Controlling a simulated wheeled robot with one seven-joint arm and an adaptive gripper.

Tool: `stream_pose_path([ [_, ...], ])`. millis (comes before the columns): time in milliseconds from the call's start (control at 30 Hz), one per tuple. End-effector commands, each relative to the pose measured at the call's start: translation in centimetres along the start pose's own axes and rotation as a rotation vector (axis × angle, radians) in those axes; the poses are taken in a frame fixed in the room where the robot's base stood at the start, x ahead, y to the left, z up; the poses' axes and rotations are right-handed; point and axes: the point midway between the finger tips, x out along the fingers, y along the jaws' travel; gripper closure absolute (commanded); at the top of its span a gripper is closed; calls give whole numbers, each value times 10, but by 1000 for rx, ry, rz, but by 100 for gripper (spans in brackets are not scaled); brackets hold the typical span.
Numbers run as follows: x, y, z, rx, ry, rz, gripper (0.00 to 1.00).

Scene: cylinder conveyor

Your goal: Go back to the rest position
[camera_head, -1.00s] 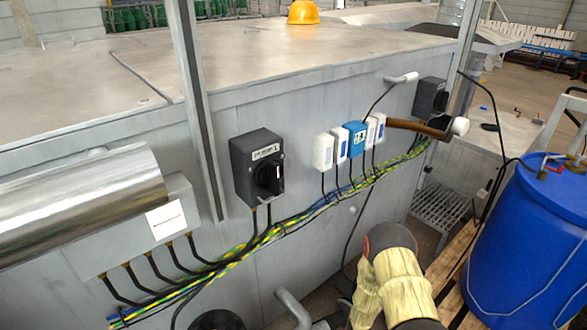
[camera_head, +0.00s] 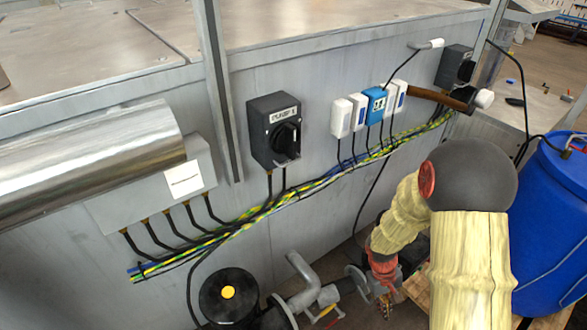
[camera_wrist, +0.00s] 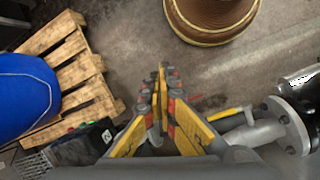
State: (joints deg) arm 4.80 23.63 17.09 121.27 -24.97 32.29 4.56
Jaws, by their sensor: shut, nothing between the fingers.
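My arm rises in pale yellow covering at the lower right of the head view, bends at a dark elbow, and its forearm slopes down to the left. My gripper (camera_head: 386,308) hangs at its end, pointing down, low in front of the grey machine cabinet. In the wrist view my gripper (camera_wrist: 161,85) shows yellow and grey fingers drawn together, with nothing held between them. Below the fingers is grey floor.
A blue barrel (camera_head: 555,225) stands right of my arm; a wooden pallet (camera_wrist: 80,60) shows beside it. Pipes with a flange (camera_wrist: 290,125) lie close to my gripper. The cabinet (camera_head: 330,220) carries a black switch (camera_head: 275,130) and cables. A brown round base (camera_wrist: 210,15) stands on the floor.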

Motion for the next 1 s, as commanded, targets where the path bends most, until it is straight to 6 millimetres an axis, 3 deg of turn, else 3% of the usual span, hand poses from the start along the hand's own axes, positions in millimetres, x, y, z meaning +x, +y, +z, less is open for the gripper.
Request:
stream_pose_path([
  [33, -25, 1, 7, 27, 15, -1, 100],
  [100, -54, -1, 20, 60, 27, -10, 100],
  [400, -159, -21, 74, 174, 126, -68, 100],
  [800, -266, -54, 140, 267, 389, -148, 100],
  [1000, -312, -59, 163, 281, 578, -145, 100],
])
